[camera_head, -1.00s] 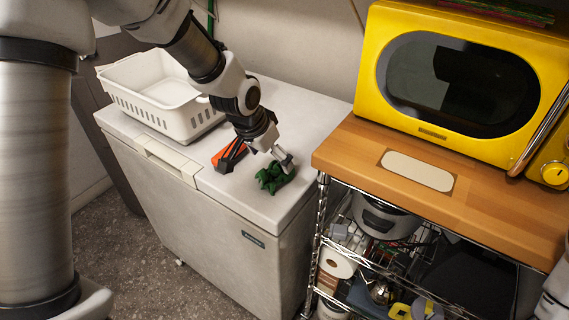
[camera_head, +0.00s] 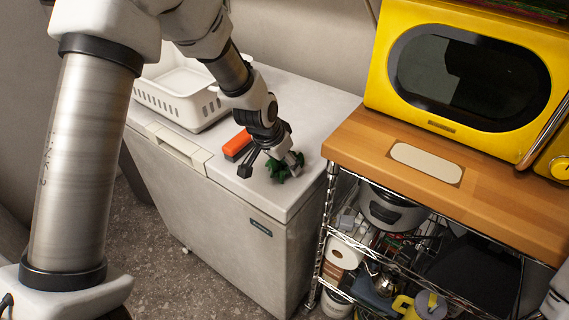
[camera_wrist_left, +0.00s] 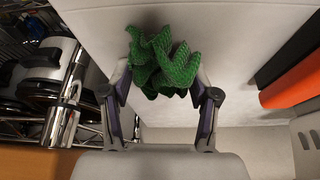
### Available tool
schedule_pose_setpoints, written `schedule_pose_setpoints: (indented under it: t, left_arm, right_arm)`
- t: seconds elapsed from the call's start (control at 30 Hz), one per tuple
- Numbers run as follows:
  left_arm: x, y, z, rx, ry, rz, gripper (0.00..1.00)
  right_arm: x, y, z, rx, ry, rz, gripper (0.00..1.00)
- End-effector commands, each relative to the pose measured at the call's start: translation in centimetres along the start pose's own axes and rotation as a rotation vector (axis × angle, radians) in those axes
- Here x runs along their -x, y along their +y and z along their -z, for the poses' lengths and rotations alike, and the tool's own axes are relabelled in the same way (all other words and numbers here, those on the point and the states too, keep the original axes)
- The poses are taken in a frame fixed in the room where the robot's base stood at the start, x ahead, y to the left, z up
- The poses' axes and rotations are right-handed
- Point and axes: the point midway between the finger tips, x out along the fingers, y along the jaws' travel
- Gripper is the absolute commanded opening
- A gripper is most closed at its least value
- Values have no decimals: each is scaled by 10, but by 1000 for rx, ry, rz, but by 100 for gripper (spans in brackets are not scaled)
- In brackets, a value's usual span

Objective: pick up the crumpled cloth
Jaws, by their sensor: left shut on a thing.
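The crumpled cloth (camera_head: 280,173) is green, on the white chest-type lid (camera_head: 310,112) near its right front corner. My left gripper (camera_head: 271,168) reaches down over it and is shut on it. In the left wrist view the knitted-looking cloth (camera_wrist_left: 165,62) is bunched between the two fingers of the gripper (camera_wrist_left: 163,82). The fingers hide part of the cloth in the head view. I cannot tell whether it touches the lid. My right gripper is not in view.
An orange and black object (camera_head: 237,143) lies just left of my left gripper. A white basket (camera_head: 180,100) stands farther back left on the lid. To the right are a wooden-topped wire rack (camera_head: 480,205) and a yellow microwave (camera_head: 395,90). The lid behind the gripper is clear.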

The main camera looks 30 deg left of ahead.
Motion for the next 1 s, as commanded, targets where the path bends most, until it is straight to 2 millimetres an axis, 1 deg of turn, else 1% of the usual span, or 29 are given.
schedule_pose_setpoints:
  t: [0.2,0.33,0.47,0.57,0.7,0.73,0.83,0.87,0.9,0.97,1.0]
  left_arm:
    - [0,0,0,0,-1,0,47]
    - [3,0,2,0,0,0,47]
    - [16,0,7,1,2,0,47]
    - [31,0,14,-1,5,0,47]
    - [43,4,-10,0,-1,-3,47]
    - [44,5,-16,-2,1,-4,47]
    - [52,9,-38,-2,4,-4,47]
    - [53,10,-46,-1,6,-5,47]
    - [57,12,-58,0,7,-5,47]
    - [67,15,-73,0,8,-5,47]
    - [72,17,-84,-1,7,-4,47]
  right_arm:
    - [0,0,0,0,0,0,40]
    - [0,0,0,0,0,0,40]
    - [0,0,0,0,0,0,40]
    - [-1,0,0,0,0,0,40]
    - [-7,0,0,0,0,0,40]
    - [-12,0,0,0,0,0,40]
    - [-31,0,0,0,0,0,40]
    - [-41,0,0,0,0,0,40]
    - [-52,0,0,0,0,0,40]
    - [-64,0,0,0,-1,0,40]
    - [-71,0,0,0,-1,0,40]
